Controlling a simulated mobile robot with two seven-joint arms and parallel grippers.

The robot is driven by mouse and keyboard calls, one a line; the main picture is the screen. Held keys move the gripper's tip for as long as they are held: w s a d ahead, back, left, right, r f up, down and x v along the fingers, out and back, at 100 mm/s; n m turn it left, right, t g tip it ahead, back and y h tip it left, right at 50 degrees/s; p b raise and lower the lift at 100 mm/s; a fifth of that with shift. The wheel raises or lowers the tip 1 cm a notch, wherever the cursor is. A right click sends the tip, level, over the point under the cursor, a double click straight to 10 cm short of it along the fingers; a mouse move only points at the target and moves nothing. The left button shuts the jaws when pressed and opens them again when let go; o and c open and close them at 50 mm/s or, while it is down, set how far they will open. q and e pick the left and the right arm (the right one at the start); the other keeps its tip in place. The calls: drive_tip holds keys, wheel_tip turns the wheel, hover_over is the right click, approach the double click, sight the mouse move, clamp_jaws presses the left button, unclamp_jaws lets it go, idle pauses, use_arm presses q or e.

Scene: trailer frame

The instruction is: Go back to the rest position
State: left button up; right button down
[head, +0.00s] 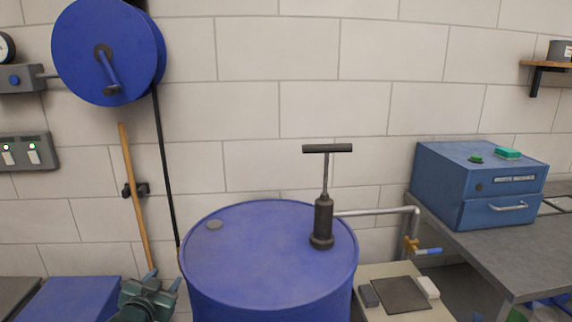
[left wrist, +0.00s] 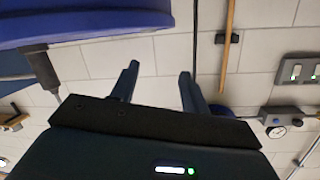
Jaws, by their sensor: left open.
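My left gripper (head: 165,282) is at the bottom left of the head view, in front of the wall and to the left of the blue drum (head: 262,250). Its two fingers are spread apart with nothing between them. In the left wrist view the fingers of my left gripper (left wrist: 158,78) also stand apart and empty, with the tiled wall behind them. My right gripper shows in neither view.
A wooden pole (head: 135,195) hangs on the wall below a blue reel (head: 105,50). A blue drawer box (head: 480,185) stands on the right bench (head: 520,255).

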use_arm(q)
drive_tip(key=s+d+f+g+h, duration=0.1)
drive_tip(key=s+d+f, duration=0.3)
drive_tip(key=s+f, duration=0.25)
drive_tip(key=s+d+f+g+h, duration=0.1)
drive_tip(key=s+d+f+g, duration=0.1)
drive_tip(key=s+d+f, duration=0.45)
drive_tip(key=s+d+f+g, duration=0.1)
drive_tip(key=s+d, duration=0.1)
drive_tip(key=s, duration=0.7)
drive_tip(key=s+d+g+h, duration=0.1)
drive_tip(key=s+d, duration=0.1)
drive_tip(key=s, duration=0.8)
drive_tip(key=shift+s+d+f+n, duration=0.15)
drive_tip(key=shift+d+f+n, duration=0.05)
drive_tip(key=shift+f+n, duration=0.15)
drive_tip(key=shift+c, duration=0.3)
